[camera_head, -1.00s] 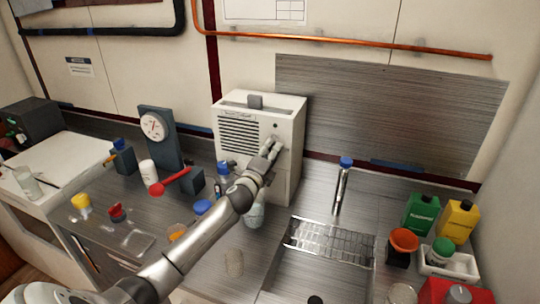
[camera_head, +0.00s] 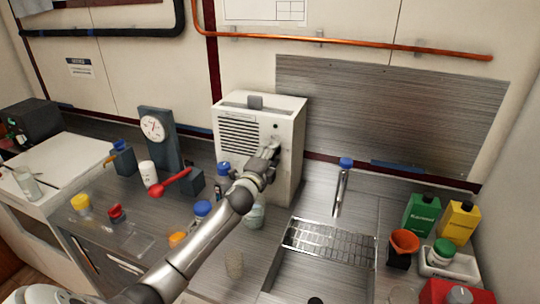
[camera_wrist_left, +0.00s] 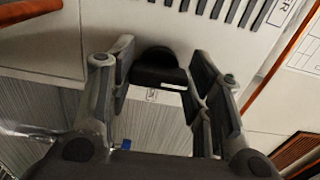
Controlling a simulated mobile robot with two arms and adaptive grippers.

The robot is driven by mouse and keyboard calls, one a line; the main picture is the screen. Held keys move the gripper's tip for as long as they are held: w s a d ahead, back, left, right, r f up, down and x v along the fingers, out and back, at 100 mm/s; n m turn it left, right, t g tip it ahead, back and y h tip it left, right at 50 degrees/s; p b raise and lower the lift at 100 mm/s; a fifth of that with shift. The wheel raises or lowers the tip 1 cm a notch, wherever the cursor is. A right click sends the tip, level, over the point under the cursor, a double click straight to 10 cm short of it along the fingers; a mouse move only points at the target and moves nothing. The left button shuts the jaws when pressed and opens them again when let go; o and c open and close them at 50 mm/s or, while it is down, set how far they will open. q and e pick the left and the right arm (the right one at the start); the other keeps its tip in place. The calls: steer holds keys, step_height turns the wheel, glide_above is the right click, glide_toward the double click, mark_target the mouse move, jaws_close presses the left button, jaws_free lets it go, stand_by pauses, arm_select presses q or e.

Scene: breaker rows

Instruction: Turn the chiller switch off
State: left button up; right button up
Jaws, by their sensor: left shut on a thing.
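The chiller (camera_head: 288,118) is a white box with a slatted vent and a small dark dot on its front, standing against the back wall. Its switch is a black rotary knob (camera_wrist_left: 158,62) with a white mark on its edge, seen in the left wrist view. My left gripper (camera_wrist_left: 161,70) has its fingers on both sides of the knob and is shut on it. In the head view my left gripper (camera_head: 270,152) is at the chiller's front, and its hand hides the knob there. My right gripper is not in view.
A dial gauge stand (camera_head: 160,140) and a red-handled tool (camera_head: 172,183) are left of the chiller. A sink with a rack (camera_head: 330,242) and a faucet (camera_head: 342,185) are at right, with bottles (camera_head: 423,211) beyond.

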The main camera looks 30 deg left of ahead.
arm_select(q)
steer(key=o, duration=1)
steer(key=shift+s, duration=0.1)
steer(key=v, duration=1.2)
steer(key=shift+f, duration=0.1)
